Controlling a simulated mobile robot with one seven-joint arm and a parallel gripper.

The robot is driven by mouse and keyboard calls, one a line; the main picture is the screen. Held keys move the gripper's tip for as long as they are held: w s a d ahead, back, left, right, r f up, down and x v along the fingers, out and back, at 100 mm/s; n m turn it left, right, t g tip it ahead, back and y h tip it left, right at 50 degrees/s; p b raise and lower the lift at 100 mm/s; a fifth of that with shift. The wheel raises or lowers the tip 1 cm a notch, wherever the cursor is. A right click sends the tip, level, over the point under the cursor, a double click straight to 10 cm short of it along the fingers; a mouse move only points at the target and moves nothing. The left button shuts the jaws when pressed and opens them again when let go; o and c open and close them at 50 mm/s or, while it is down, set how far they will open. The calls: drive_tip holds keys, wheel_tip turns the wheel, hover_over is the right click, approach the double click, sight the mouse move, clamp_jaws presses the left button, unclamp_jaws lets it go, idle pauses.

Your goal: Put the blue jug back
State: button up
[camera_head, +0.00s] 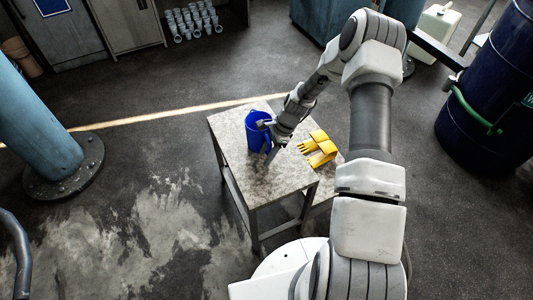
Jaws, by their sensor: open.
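The blue jug (256,133) stands upright on the small grey table (236,172), near its left far side. My gripper (268,149) is at the jug's right side, pointing down, with its fingers close to the handle side. The gripper is open. Whether a finger touches the jug or surrounds its handle is too small to tell. Part of the jug's right side is hidden behind the gripper.
Yellow gloves (317,149) lie on the table to the right of my gripper. The table's near left part is bare. A blue column (40,130) stands at left, and a dark blue drum (495,100) at right. Open floor surrounds the table's left.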

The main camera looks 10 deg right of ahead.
drive_tip(key=p+v, duration=0.4)
drive_tip(key=v, duration=0.8)
drive_tip(key=s+a+r+n+t+h, duration=0.1)
drive_tip(key=s+r+n+h, duration=0.2)
drive_tip(key=r, duration=0.9)
drive_tip(key=s+a+r+n+t, duration=0.15)
drive_tip(key=s+r+n, duration=0.35)
drive_tip(key=r, duration=0.7)
drive_tip(key=s+a+r+n+t+h, duration=0.1)
drive_tip(key=s+r+n, duration=0.4)
drive_tip(key=s, duration=0.4)
drive_tip(key=s+a+r+n+t, duration=0.2)
drive_tip(key=s+r+n, duration=0.2)
drive_tip(key=s+r, duration=0.2)
drive_tip(key=s, duration=0.2)
drive_tip(key=shift+s+r+n+h, duration=0.3)
drive_tip(key=shift+s+n+h, duration=0.1)
